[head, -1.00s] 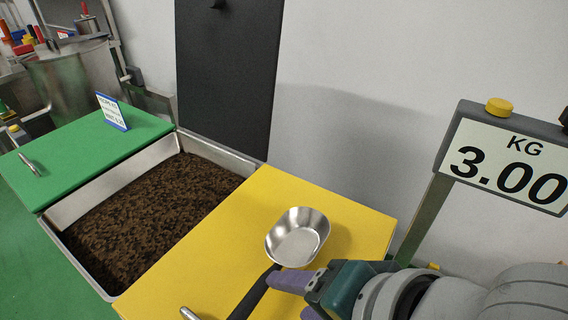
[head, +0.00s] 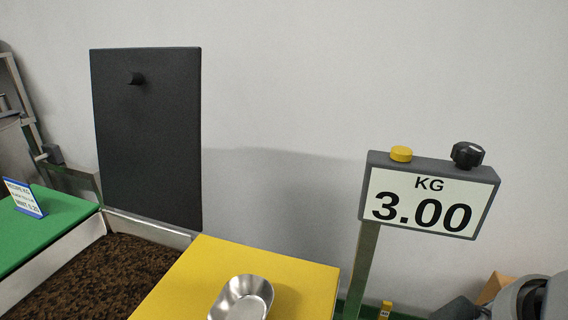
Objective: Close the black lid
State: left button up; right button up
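The black lid (head: 150,150) stands upright and open against the grey wall, at the back edge of the bin. A small black knob (head: 136,79) sticks out near its top. The open bin (head: 150,227) below it holds dark brown loose tea (head: 105,272). My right arm shows only in part at the lower right corner, and its gripper fingers are not clearly visible. My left gripper is not in view.
A yellow lid (head: 262,268) right of the bin carries a metal scoop (head: 243,300). A green lid (head: 45,228) with a small sign (head: 24,197) lies left. A scale display (head: 428,197) reading 3.00 KG stands on a post at right. The wall space between is clear.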

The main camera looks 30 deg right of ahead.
aim_at(147, 101)
jog(key=i+u, duration=0.25)
jog(key=i+l+z, duration=0.1)
jog(key=i, duration=0.5)
jog(key=i+l+z, duration=0.15)
jog(key=i, duration=0.5)
